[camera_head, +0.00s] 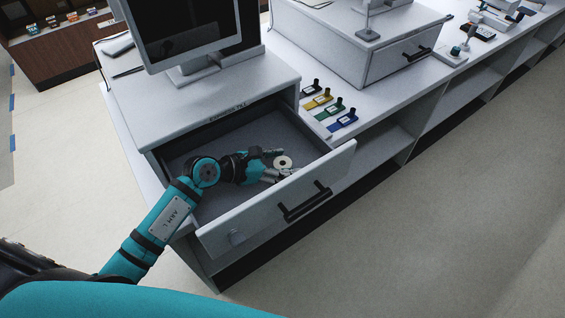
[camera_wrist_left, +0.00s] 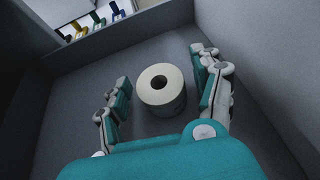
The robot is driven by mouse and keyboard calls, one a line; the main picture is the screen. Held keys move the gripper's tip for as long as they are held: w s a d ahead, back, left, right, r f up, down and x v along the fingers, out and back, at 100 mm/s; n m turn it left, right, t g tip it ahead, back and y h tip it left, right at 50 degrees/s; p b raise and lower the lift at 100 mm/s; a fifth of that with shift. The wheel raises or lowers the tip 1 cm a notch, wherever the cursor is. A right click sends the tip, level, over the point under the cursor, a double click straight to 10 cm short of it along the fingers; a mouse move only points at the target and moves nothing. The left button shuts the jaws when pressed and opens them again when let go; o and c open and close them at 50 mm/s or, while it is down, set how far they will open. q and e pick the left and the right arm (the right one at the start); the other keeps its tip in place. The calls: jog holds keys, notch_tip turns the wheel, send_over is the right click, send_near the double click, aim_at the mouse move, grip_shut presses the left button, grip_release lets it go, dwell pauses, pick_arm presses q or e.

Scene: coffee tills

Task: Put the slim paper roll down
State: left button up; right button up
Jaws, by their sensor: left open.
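The slim paper roll (camera_wrist_left: 161,90) is white with a dark core hole. It stands on end inside the open drawer (camera_head: 238,137), near the front panel. It also shows in the head view (camera_head: 283,162), at the fingertips. My left gripper (camera_head: 277,164) reaches down into the drawer. In the left wrist view its fingers (camera_wrist_left: 157,84) are open on either side of the roll, with a gap visible on each side. My right gripper is not in view.
A till counter with a monitor (camera_head: 185,30) stands above the drawer. Several coloured tagged items (camera_head: 329,108) lie on the counter to the right. The drawer's front panel (camera_head: 275,205) with a black handle and its side walls enclose the hand. The drawer floor around the roll is largely bare.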

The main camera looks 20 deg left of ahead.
pick_arm(q)
jog(key=b+v, duration=0.1)
jog(key=v, duration=0.9)
jog(key=shift+s+a+b, duration=0.2)
jog(key=shift+a+b, duration=0.05)
jog(key=shift+b, duration=0.1)
jog(key=shift+v, duration=0.75)
jog(key=shift+r, duration=0.15)
